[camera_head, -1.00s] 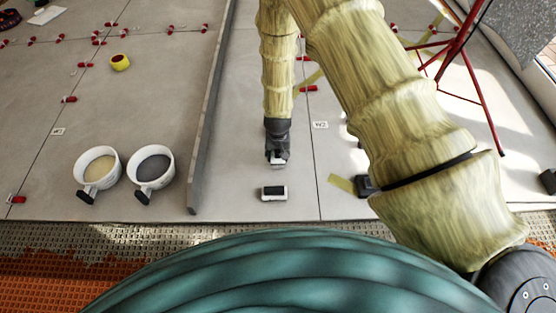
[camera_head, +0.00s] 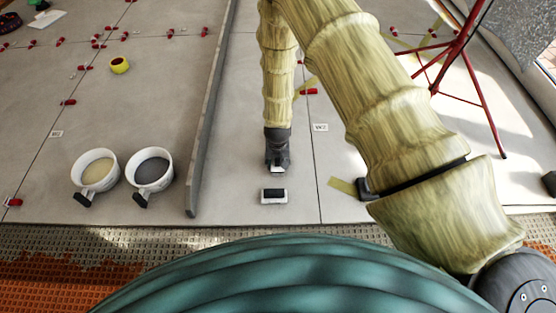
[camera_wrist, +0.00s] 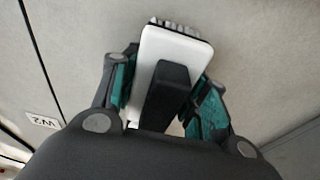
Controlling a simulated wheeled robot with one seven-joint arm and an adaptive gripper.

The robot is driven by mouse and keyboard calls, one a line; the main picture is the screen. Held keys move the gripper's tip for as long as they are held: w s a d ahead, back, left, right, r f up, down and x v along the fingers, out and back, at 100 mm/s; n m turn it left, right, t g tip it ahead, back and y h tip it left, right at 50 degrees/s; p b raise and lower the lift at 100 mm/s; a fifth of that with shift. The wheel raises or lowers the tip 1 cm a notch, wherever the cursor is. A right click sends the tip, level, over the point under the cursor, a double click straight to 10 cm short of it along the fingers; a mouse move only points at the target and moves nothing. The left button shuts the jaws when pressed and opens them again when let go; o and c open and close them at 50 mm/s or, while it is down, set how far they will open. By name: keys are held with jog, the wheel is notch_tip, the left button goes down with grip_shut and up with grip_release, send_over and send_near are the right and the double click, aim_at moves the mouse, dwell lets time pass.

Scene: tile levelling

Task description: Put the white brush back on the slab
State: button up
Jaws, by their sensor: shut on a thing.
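The white brush (camera_wrist: 168,45) shows in the wrist view, with a white body, a black handle and pale bristles at its upper end. My gripper (camera_wrist: 160,95) is shut on it, its teal-padded fingers on either side. In the head view my gripper (camera_head: 277,166) points down over the pale grey slab (camera_head: 240,140), and only a small whitish bit of the brush shows at its tip. I cannot tell whether the brush touches the slab.
A small white block with a dark top (camera_head: 274,197) lies just in front of my gripper. A grey upright board (camera_head: 208,120) runs along the left, with two white tubs (camera_head: 95,174) beyond it. A red-legged stand (camera_head: 478,90) is at right.

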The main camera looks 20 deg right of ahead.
jog(key=o, duration=1)
jog(key=shift+f, duration=0.4)
jog(key=o, duration=0.4)
jog(key=shift+f, duration=0.25)
jog(key=shift+s, duration=0.1)
jog(key=shift+r, duration=0.2)
jog(key=shift+r, duration=0.2)
jog(key=r+p, duration=0.2)
jog(key=r, duration=0.2)
jog(key=s+r+p, duration=0.1)
jog(key=r+p, duration=0.1)
jog(key=r, duration=0.2)
jog(key=r+p, duration=0.3)
jog(key=r, duration=0.1)
jog(key=shift+s+a+r, duration=0.25)
jog(key=shift+s+r, duration=0.05)
